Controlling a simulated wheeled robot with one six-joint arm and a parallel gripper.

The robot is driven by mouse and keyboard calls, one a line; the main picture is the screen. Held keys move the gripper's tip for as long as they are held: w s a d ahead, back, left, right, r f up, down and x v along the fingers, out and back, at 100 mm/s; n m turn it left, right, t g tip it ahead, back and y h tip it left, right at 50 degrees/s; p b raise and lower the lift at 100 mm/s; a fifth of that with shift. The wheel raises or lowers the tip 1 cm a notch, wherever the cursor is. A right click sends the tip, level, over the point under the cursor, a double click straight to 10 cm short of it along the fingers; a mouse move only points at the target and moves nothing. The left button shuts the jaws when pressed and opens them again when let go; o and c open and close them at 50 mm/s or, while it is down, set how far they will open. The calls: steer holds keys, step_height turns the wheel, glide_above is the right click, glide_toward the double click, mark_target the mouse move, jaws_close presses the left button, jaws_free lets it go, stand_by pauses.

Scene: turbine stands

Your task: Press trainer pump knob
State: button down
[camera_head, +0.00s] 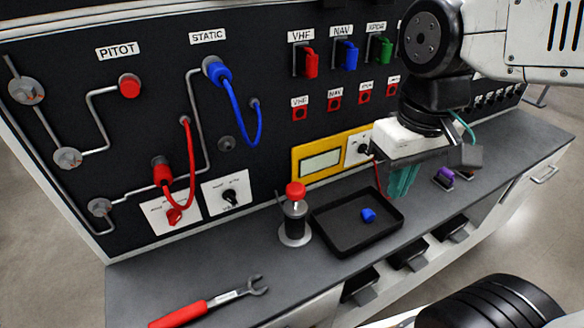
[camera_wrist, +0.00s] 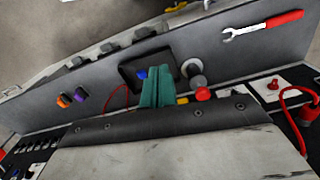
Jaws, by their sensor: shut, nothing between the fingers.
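The pump (camera_head: 294,222) stands upright on the grey bench, with a red knob (camera_head: 295,190) on top of its dark body and a light round base. In the wrist view the red knob (camera_wrist: 203,94) shows just to the right of my fingers. My gripper (camera_head: 402,182) is shut and empty, its green fingers pointing down above the right end of the black tray. It is to the right of the pump and apart from it. In the wrist view my gripper (camera_wrist: 156,84) covers part of the tray.
The black tray (camera_head: 330,243) holds a blue cap (camera_head: 368,215) and sits between pump and gripper. A red-handled wrench (camera_head: 210,302) lies at the front left. The black panel behind carries hoses, switches and a yellow-framed display (camera_head: 320,163). A purple piece (camera_head: 444,175) sits at the right.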

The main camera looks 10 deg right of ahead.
mark_target(296, 188)
steer(key=w+a+n, duration=0.5)
steer(key=w+n, duration=0.4)
steer(key=w+a+r+n, duration=0.1)
steer(key=w+a+n, duration=0.5)
steer(key=w+n, duration=0.3)
steer(key=shift+a+r+n, duration=0.2)
steer(key=shift+r+n, duration=0.1)
steer(key=shift+n, duration=0.5)
steer(key=shift+s, duration=0.1)
step_height(296, 188, down, 14)
steer(key=shift+s+f, duration=0.1)
steer(key=shift+f, duration=1.75)
